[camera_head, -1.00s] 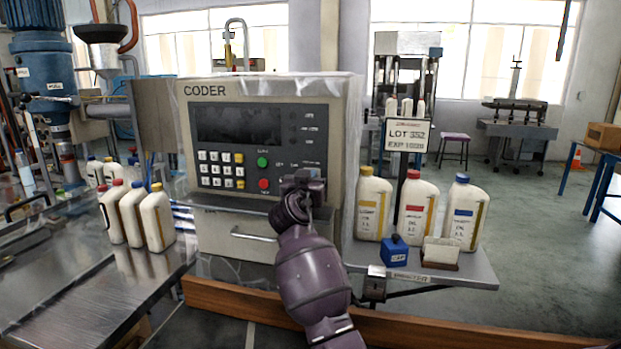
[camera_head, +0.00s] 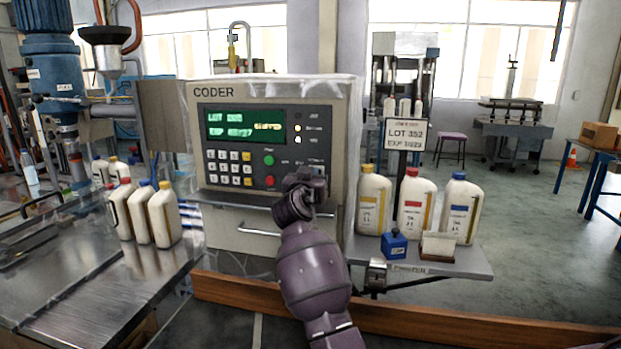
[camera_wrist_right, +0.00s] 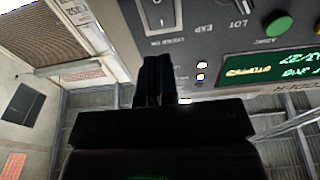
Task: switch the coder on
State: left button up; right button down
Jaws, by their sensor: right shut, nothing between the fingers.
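The coder (camera_head: 275,97) is a beige box labelled CODER in the head view. Its display (camera_head: 245,125) is lit green with text, and it also shows in the right wrist view (camera_wrist_right: 275,68). Its panel has a keypad, a green button (camera_head: 269,160) and a red button (camera_head: 270,181). A rocker switch (camera_wrist_right: 160,15) shows at the top of the right wrist view. My right gripper (camera_wrist_right: 155,62) is shut and empty, with its fingertips close to the panel near the switch; contact is hard to tell. In the head view my right wrist hides the panel's lower right corner. My left gripper is out of view.
Three capped bottles (camera_head: 416,210) stand on a shelf right of the coder, with a blue cap box (camera_head: 395,245) and a card holder (camera_head: 437,245) in front. A lot sign (camera_head: 404,134) stands behind them. More bottles (camera_head: 164,215) stand on the metal table at left.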

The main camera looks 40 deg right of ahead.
jog(key=s+a+r, duration=0.1)
jog(key=s+a, duration=0.5)
jog(key=a, duration=0.1)
jog(key=shift+s+a+r, duration=0.3)
dwell(0.3)
